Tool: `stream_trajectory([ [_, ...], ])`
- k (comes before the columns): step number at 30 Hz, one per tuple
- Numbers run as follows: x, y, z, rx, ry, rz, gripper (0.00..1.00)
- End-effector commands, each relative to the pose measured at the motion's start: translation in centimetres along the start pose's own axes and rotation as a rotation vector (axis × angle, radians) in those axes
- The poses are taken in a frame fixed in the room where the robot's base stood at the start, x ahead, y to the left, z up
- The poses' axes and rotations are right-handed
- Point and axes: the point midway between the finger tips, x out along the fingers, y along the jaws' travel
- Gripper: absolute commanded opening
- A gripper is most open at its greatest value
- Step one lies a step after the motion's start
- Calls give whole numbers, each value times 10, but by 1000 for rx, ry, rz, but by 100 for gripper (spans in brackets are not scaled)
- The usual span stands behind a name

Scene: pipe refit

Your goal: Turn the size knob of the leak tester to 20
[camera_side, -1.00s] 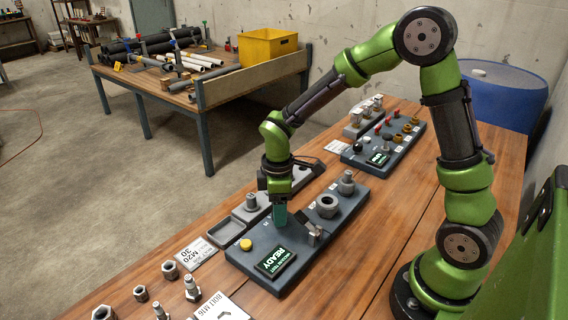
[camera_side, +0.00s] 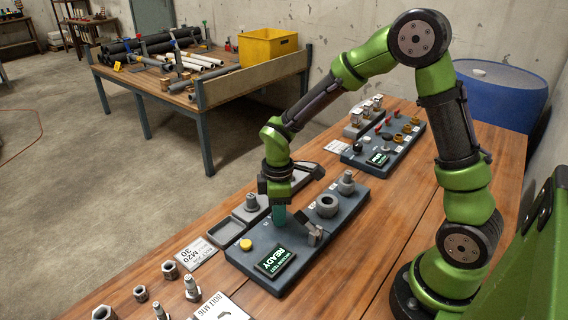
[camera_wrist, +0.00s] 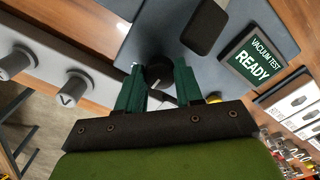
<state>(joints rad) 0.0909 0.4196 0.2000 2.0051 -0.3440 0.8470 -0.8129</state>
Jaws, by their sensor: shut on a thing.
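The leak tester is a blue-grey box (camera_side: 245,262) on the wooden bench, with a screen (camera_side: 274,258) that reads VACUUM TEST READY in the wrist view. Its dark round size knob (camera_wrist: 158,72) sits between my fingers in the wrist view, with a pale pointer mark on top. My gripper (camera_side: 279,222) points down over the tester, its green fingers shut on the knob. In the side view the fingers hide the knob. The scale numbers around it cannot be read.
Grey fittings (camera_side: 327,204) and a small clamp-like part (camera_side: 310,228) stand on the tester right of my gripper. A yellow button (camera_side: 246,244) is to the left. A second panel (camera_side: 385,140) with knobs lies behind. Nuts and bolts (camera_side: 169,269) lie at front left.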

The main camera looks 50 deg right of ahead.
Motion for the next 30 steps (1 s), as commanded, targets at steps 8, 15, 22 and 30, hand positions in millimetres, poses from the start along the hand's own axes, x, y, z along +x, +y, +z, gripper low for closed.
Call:
stream_trajectory([
  [8,0,0,0,115,0,-1,5],
  [15,-1,0,0,309,0,-1,5],
  [22,-1,-1,0,503,0,-1,5],
  [30,-1,-1,0,680,0,0,5],
])
